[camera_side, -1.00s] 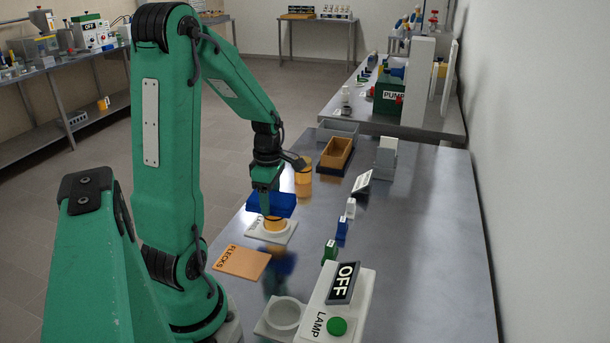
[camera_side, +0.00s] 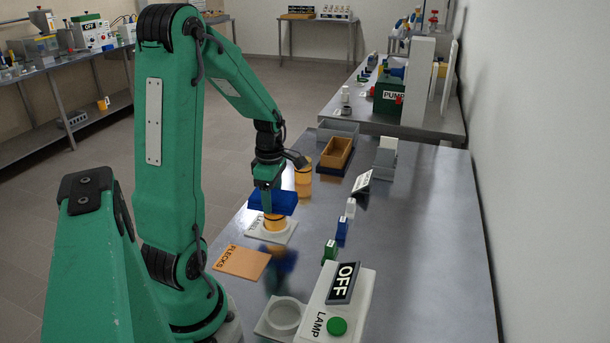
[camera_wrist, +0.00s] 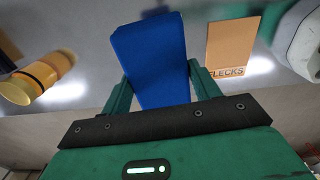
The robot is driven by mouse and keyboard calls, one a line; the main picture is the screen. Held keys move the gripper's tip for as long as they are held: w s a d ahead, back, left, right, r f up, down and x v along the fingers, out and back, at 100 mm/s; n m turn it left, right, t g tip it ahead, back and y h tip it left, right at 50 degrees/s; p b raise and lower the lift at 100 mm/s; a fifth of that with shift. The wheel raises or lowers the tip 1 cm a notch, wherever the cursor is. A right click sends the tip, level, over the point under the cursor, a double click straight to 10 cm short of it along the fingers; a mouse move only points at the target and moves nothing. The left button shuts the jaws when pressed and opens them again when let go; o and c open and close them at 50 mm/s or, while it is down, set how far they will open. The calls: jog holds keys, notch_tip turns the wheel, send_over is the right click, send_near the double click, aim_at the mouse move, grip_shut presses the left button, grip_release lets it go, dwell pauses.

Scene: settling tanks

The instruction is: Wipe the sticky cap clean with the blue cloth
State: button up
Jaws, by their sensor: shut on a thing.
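My gripper (camera_side: 267,187) is shut on the blue cloth (camera_side: 285,203), a thick block-like pad. In the wrist view the cloth (camera_wrist: 150,55) sits between both fingers. Directly below it in the side view is a short orange cap-like piece (camera_side: 274,223) with a dark band. It stands in a white round seat on a pale lettered plate (camera_side: 285,236). The cloth hides the top of this piece, and I cannot tell whether they touch. In the wrist view the cloth hides the piece, and I see no residue on it.
An orange card marked FLECKS (camera_side: 241,262) lies in front. A taller orange jar (camera_side: 303,180) stands behind, near a brown tray (camera_side: 337,152). The white LAMP box (camera_side: 335,308), with an OFF sign and green button, is at the front.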

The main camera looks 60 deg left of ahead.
jog(key=shift+w+a, duration=0.75)
jog(key=shift+a, duration=0.05)
jog(key=shift+s+d, duration=1)
jog(key=shift+d, duration=0.05)
jog(key=shift+s+d+r, duration=0.1)
jog(key=shift+r, duration=4)
jog(key=shift+f, duration=0.1)
